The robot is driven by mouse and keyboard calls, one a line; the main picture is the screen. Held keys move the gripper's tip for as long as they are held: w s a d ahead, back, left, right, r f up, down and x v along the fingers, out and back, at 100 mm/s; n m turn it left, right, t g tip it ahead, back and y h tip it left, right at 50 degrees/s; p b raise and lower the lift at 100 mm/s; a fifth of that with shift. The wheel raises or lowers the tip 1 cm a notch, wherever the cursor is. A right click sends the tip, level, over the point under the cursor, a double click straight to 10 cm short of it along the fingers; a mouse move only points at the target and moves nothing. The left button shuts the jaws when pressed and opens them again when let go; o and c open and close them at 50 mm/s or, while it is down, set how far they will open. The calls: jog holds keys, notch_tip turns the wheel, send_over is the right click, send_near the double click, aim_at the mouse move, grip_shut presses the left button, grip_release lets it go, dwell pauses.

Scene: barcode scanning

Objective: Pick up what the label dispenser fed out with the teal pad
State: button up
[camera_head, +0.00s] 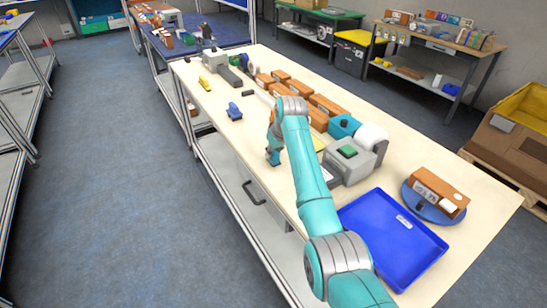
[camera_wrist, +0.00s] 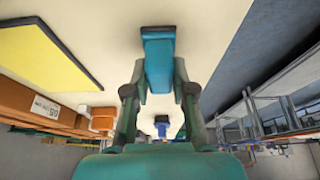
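My gripper (camera_wrist: 159,85) is shut on the teal pad (camera_wrist: 158,52), a block held between the two fingers. In the head view my gripper (camera_head: 273,152) is low over the left edge of the bench; whether the pad touches the bench I cannot tell. The label dispenser (camera_head: 350,163) is a grey box with a green top patch, to the right of my gripper and partly behind my arm. A white roll (camera_head: 372,136) stands behind it. I cannot make out a fed-out label; my arm covers part of the dispenser's left side.
A blue tray (camera_head: 392,236) and a round blue plate with a carton (camera_head: 436,204) are nearer. The bench's left strip is mostly clear.

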aim_at(274, 151)
grip_shut()
notch_tip(274, 151, up, 10)
dwell(0.4)
jog(key=shift+o, duration=0.6)
grip_release()
grip_shut()
jog(key=shift+d, duration=0.1)
